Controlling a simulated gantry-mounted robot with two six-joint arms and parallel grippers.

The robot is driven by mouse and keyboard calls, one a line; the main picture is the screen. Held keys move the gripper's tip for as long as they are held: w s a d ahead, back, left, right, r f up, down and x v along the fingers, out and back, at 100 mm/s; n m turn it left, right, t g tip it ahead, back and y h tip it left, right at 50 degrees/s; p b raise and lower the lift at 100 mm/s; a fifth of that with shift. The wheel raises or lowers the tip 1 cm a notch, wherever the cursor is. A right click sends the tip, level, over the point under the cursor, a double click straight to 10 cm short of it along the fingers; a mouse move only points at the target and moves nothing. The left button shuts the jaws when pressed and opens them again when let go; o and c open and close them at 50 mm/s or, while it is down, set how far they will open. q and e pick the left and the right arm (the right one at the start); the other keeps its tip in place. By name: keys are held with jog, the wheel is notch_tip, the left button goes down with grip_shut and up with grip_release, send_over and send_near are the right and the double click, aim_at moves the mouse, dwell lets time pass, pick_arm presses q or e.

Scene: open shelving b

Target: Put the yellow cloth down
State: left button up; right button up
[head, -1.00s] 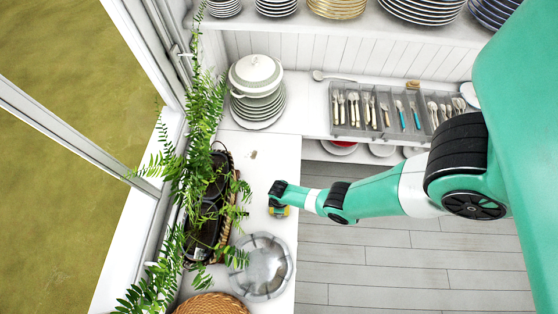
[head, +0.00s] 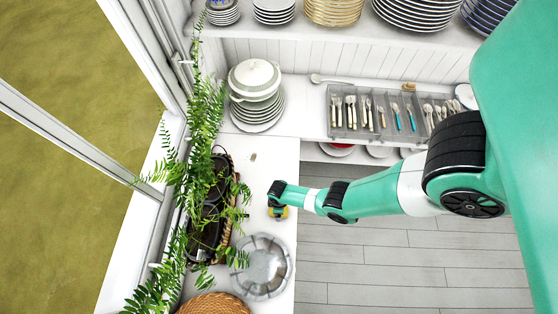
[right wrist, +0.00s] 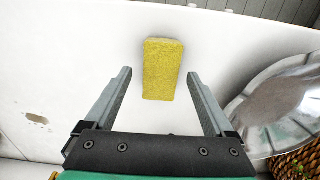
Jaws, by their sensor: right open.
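The yellow cloth (right wrist: 162,68) looks like a small thick rectangular block in the right wrist view. It lies on the white counter (right wrist: 60,60), between and slightly beyond the fingertips of my right gripper (right wrist: 160,85). The fingers are open, with a gap on each side of the cloth and no contact visible. In the head view my right gripper (head: 277,200) is low over the counter, and a yellow edge of the cloth (head: 284,213) shows beneath it. My left gripper is not in view.
A silver metal dish (head: 262,266) stands close to the gripper, with a wicker item (head: 213,304) below it. A basket (head: 232,170) and green fern (head: 190,150) line the window side. Stacked plates (head: 258,112) and a cutlery tray (head: 375,134) are at the back. Counter behind the gripper is clear.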

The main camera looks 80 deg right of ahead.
notch_tip(320, 180, up, 10)
jog(key=p, duration=0.8)
jog(key=shift+f, duration=0.25)
jog(key=shift+w, duration=0.1)
